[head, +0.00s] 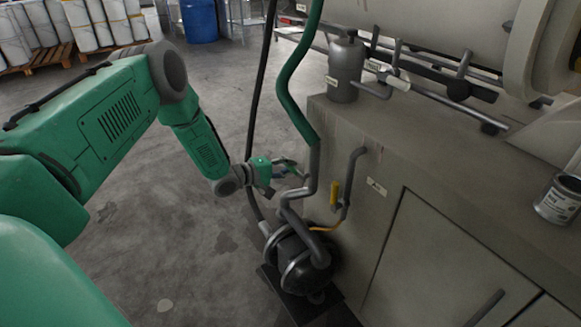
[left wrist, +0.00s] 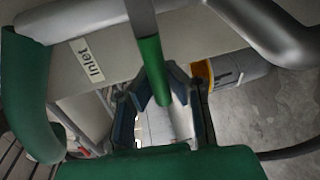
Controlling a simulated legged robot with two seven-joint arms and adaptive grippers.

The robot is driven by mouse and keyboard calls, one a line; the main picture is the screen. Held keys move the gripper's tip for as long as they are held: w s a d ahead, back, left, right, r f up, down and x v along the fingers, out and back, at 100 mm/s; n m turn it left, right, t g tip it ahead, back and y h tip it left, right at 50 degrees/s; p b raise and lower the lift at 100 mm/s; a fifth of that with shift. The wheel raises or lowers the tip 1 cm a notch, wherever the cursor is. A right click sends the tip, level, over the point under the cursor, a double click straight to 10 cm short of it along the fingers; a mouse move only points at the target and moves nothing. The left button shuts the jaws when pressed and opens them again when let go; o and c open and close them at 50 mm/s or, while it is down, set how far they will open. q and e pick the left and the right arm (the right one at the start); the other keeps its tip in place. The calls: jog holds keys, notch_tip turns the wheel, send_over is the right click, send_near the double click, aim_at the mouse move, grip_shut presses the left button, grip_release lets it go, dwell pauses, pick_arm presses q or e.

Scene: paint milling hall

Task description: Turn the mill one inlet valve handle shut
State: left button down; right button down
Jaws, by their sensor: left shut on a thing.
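My left gripper (head: 289,171) reaches in from the left, beside the grey upright pipe (head: 313,172) on the mill's side. In the left wrist view, its two dark fingers (left wrist: 165,86) are closed around a slim handle (left wrist: 151,55) with a green sleeve and grey parts. An "Inlet" label (left wrist: 87,61) is on the pale surface to the left of the handle. In the head view, the pipe area hides most of the handle and its valve. My right gripper is not in view.
A dark round pump (head: 297,262) stands on the floor below the pipe. A green hose (head: 291,85) and a black hose (head: 260,95) run close to my wrist. Open floor lies left.

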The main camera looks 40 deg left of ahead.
pick_arm(q)
jog(key=shift+a, duration=0.35)
jog(key=c, duration=1.6)
grip_release()
jog(key=shift+o, duration=0.5)
jog(key=shift+a+f, duration=0.1)
jog(key=shift+f, duration=0.05)
jog(key=shift+s, duration=0.2)
jog(key=v, duration=1.1)
jog(key=shift+s, duration=0.25)
jog(key=shift+a, duration=0.1)
